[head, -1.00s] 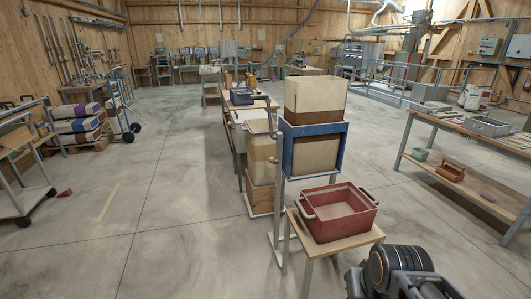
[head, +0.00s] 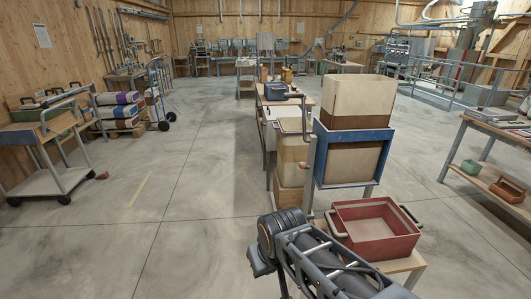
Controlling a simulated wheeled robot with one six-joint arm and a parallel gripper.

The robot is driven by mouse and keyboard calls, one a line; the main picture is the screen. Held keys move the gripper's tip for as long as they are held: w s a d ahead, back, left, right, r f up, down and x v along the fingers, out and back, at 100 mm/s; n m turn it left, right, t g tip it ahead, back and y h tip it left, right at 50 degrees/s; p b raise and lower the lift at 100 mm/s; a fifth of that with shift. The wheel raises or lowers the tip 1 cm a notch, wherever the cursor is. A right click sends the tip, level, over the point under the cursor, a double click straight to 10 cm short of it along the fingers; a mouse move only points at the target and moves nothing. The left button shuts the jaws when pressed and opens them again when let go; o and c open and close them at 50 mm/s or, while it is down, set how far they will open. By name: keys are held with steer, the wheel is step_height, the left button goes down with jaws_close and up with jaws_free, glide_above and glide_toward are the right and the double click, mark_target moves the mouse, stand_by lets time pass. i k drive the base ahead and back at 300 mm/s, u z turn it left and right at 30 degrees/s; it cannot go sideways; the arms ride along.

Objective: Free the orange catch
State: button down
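I cannot make out an orange catch in the head view. A tall feed mixer with pale, brown-banded walls (head: 358,96) and a blue frame (head: 318,160) stands right of the middle. A grey post with a crank-like handle rises at its left side. My arm reaches up from the bottom edge, in front of the mixer's lower left and the near stand. Its dark ringed joint shows, but my gripper's fingers do not.
A red tray with handles (head: 348,215) sits on a low wooden stand (head: 407,262) close to my arm. A long workbench (head: 262,108) runs behind the mixer. A cart (head: 38,190) stands at the left, a table (head: 500,130) at the right. The left floor is mostly clear.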

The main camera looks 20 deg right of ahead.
mark_target(302, 165)
steer(key=u, duration=0.25)
steer(key=i, duration=0.85)
steer(key=z, duration=0.45)
steer(key=i, duration=0.85)
steer(key=z, duration=0.95)
steer(key=i, duration=0.25)
steer(key=z, duration=0.25)
